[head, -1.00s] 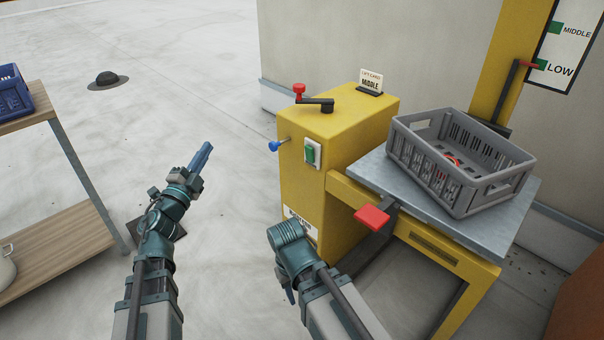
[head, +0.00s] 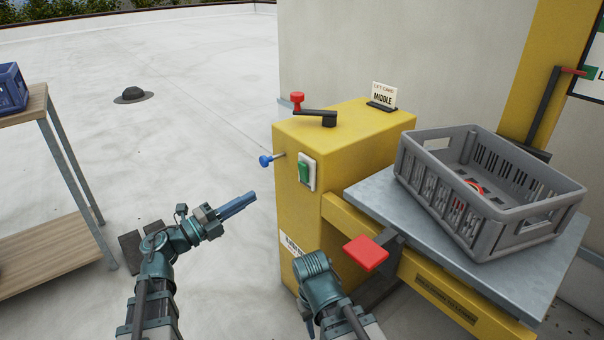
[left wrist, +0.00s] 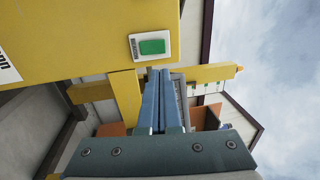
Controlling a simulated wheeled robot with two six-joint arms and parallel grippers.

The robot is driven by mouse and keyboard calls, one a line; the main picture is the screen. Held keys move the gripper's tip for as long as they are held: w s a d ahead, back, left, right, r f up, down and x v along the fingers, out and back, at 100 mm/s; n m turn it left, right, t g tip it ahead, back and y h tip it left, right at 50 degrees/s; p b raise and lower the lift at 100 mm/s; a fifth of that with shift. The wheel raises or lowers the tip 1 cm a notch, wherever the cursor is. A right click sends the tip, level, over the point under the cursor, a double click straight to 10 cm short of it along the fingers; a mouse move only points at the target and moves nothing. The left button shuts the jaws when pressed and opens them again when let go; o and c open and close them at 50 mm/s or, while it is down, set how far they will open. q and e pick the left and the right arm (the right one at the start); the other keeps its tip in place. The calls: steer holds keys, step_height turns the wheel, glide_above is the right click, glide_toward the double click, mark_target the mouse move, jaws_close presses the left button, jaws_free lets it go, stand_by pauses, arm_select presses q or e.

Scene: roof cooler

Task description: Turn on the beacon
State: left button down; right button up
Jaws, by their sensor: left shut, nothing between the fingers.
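A green rocker switch (head: 304,172) in a white plate is on the front face of the yellow lift cabinet (head: 290,215). It also shows in the left wrist view (left wrist: 152,47), just beyond my fingertips. My left gripper (head: 254,196) is shut and empty, left of the cabinet and pointing right. It is apart from the switch. The wrist of my right arm (head: 318,280) is in front of the cabinet's lower part; its fingers are mostly hidden. I cannot make out a beacon lamp in either view.
A blue-tipped knob (head: 265,161) sticks out of the cabinet near the switch. A red-handled crank (head: 316,112) and a MIDDLE card (head: 383,97) are on top. A red pedal-like pad (head: 366,252) juts out in front. A grey crate (head: 455,215) is on the platform. A shelf (head: 35,107) stands left.

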mark_target(301, 167)
stand_by(0.3)
arm_select(q)
steer(key=p+x, duration=0.2)
steer(key=x, duration=1.2)
steer(key=shift+w+d+r+p, duration=0.2)
steer(key=shift+d+r+p, duration=0.05)
steer(key=shift+p, duration=0.1)
steer(key=shift+f, duration=0.1)
steer(key=shift+s, duration=0.15)
